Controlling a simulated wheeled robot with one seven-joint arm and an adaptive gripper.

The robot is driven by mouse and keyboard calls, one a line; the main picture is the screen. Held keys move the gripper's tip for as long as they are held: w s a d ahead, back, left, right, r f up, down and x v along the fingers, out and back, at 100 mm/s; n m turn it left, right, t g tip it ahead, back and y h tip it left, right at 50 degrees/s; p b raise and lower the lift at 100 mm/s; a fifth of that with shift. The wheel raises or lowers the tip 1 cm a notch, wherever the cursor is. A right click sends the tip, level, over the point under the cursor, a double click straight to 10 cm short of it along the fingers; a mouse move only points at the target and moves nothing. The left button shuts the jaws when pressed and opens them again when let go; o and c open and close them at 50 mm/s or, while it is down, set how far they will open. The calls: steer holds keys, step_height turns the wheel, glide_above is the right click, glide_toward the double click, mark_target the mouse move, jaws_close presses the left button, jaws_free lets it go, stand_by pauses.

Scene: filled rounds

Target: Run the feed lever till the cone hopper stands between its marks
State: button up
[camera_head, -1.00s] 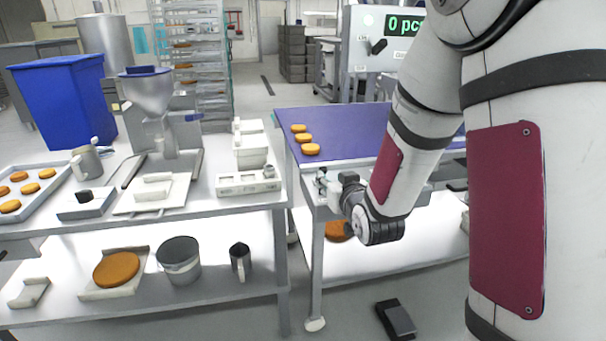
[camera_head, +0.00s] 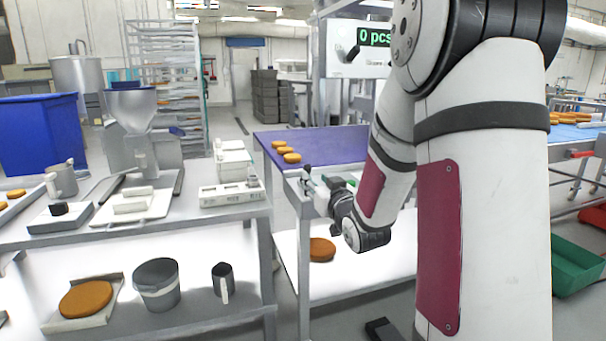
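The cone hopper (camera_head: 130,103) is a grey metal funnel on a filling machine on the left bench. Its fill level and marks cannot be made out from here. A black lever (camera_head: 349,54) shows on the white panel with the "0 pcs" display (camera_head: 375,37); I cannot tell whether it is the feed lever. My gripper (camera_head: 312,184) is low at the near end of the blue conveyor, well right of the hopper and below the panel. Its fingers are small and partly hidden, so whether they are open or shut is unclear.
Three filled rounds (camera_head: 286,151) lie on the blue belt (camera_head: 335,142). A green crate (camera_head: 577,267) is at right. A gap separates bench and conveyor.

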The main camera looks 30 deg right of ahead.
steer(key=x, duration=0.9)
steer(key=shift+f+b, duration=0.1)
steer(key=shift+b, duration=0.3)
steer(key=shift+d, duration=0.1)
jaws_close()
